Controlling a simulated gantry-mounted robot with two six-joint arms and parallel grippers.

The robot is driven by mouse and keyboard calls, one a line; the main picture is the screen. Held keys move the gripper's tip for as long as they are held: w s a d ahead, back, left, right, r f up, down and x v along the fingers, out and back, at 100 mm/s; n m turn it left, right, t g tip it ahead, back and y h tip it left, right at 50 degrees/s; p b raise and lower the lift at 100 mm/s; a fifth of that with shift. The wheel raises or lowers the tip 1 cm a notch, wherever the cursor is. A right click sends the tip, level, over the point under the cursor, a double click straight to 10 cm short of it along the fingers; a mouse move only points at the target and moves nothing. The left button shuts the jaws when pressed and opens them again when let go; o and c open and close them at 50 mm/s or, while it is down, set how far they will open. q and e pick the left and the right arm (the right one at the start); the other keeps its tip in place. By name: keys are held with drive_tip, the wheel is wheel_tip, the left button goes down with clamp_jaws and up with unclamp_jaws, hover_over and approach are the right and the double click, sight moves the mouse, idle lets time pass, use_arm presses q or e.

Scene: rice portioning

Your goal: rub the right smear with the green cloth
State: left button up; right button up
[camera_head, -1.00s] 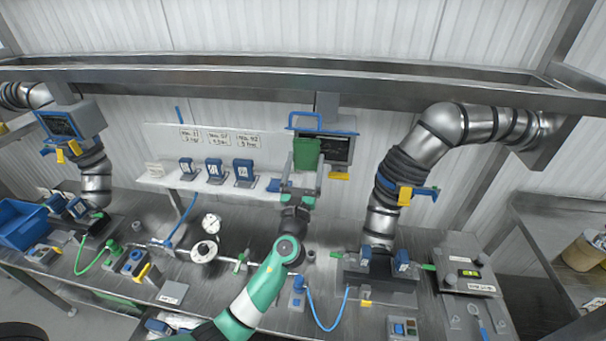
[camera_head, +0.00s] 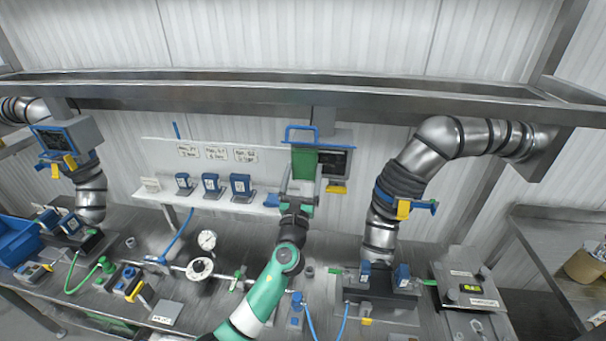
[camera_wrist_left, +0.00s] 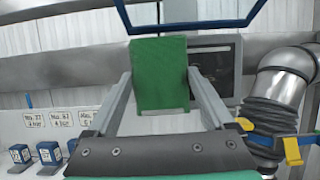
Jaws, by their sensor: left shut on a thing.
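The green cloth (camera_head: 304,163) is a flat, upright pad between the fingers of my left gripper (camera_head: 302,180), which is shut on it. In the left wrist view the cloth (camera_wrist_left: 160,70) stands between the two grey fingers. It is in front of a dark display screen (camera_head: 336,163) and covers the screen's left part. The uncovered right part of the screen also shows in the left wrist view (camera_wrist_left: 212,70). I cannot make out any smear, and I cannot tell whether the cloth touches the screen. My right gripper is not in view.
A blue frame (camera_head: 315,129) sits above the screen. A ribbed silver duct (camera_head: 405,185) curves down at the right. A white shelf (camera_head: 160,195) with several blue devices is at the left. Gauges (camera_head: 207,240) and hoses stand on the steel bench below.

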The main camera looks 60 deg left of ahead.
use_arm(q)
drive_tip(key=shift+w+a+b, duration=0.4)
drive_tip(key=shift+w+a, duration=0.05)
drive_tip(key=shift+a, duration=0.2)
drive_tip(key=shift+w, duration=0.1)
